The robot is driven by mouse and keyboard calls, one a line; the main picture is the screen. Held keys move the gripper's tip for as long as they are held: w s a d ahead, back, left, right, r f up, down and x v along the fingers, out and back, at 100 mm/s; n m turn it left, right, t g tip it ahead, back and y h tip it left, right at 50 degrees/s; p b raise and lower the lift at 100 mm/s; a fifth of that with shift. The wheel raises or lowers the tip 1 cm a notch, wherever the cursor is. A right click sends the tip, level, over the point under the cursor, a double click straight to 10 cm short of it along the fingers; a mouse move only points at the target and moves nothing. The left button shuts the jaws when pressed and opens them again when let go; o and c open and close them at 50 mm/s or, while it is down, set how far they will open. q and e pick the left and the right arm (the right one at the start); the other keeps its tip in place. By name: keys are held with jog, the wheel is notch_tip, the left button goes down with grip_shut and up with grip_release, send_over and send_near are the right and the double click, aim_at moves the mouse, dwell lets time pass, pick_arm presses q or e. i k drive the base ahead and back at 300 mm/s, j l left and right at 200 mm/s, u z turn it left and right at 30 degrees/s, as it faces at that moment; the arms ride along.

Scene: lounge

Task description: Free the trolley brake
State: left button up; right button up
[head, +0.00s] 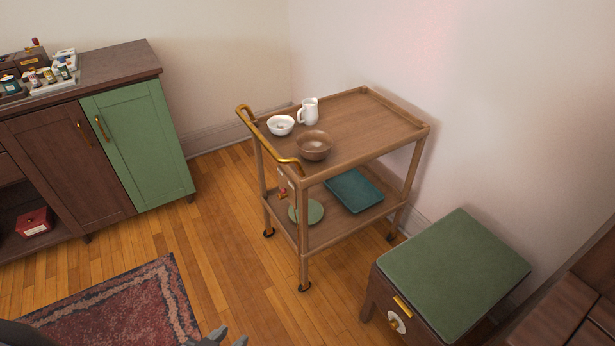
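A wooden trolley (360,129) with two shelves and small dark wheels stands near the corner of the room, beside the right wall. A curved brass handle (266,140) runs along its left end. Below the handle, a small pale plate with a red and brass part (283,192) is on the trolley's left end. It looks like the brake, but it is too small to tell its setting. My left gripper (222,339) shows only as grey tips at the bottom edge, well apart from the trolley. I cannot tell whether it is open. My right gripper is out of view.
The trolley carries a white bowl (280,125), white jug (308,111), brown bowl (314,146), green plate (307,212) and teal tray (353,190). A green-topped cabinet (455,265) stands front right, a sideboard (134,145) left. Wooden floor (225,240) between is clear; a rug (125,305) lies front left.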

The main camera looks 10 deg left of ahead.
aim_at(282, 194)
jog(key=i+j+z, duration=0.65)
jog(key=j+z, duration=0.2)
jog(key=j, duration=0.15)
